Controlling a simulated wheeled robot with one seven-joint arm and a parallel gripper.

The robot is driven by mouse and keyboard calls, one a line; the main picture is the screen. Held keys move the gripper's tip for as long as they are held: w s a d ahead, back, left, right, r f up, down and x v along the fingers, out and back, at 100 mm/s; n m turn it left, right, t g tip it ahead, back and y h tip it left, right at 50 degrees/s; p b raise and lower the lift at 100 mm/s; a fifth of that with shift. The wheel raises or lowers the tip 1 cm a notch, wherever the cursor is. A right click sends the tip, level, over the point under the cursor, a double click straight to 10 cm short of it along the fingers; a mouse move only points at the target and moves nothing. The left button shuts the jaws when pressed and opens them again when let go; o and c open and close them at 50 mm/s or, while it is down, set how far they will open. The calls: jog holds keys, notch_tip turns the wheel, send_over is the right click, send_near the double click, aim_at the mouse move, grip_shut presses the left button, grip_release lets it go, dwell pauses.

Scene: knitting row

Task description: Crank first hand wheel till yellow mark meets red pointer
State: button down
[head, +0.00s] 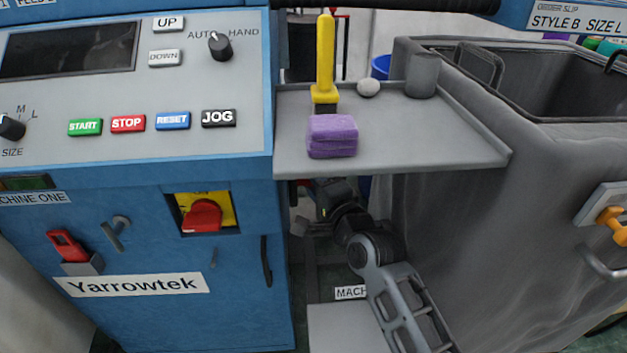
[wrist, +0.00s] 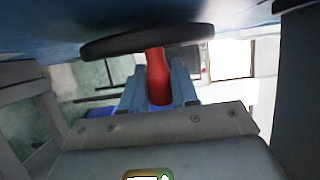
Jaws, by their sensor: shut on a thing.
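In the wrist view the dark rim of a hand wheel (wrist: 145,42) is seen nearly edge-on under a blue surface. A red crank handle (wrist: 156,68) hangs down from the rim. My gripper (wrist: 158,88) is shut on the red handle, with one finger on each side of it. In the head view my arm reaches in under the grey shelf, and the fingertips, the wheel and the handle are hidden there. I cannot make out the yellow mark or the red pointer in either view.
The grey shelf (head: 425,142) above my arm holds a purple cloth stack (head: 332,137), a yellow-handled tool (head: 325,60), a whitish ball (head: 368,88) and a grey cup (head: 422,75). The blue machine cabinet (head: 150,260) stands left, a grey bin (head: 470,220) right.

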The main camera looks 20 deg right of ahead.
jog(key=f+b, duration=0.1)
jog(key=b, duration=0.3)
jog(key=shift+f+t, duration=0.2)
jog(key=shift+t, duration=0.2)
jog(key=b, duration=0.4)
jog(key=shift+f+n+t, duration=0.35)
jog(key=shift+n+t, duration=0.05)
jog(key=shift+b, duration=0.75)
jog(key=shift+t+b, duration=0.3)
jog(key=shift+b, duration=0.4)
jog(key=shift+r, duration=0.1)
jog(key=c, duration=0.9)
grip_release()
jog(key=shift+c, duration=0.2)
jog(key=shift+s, duration=0.15)
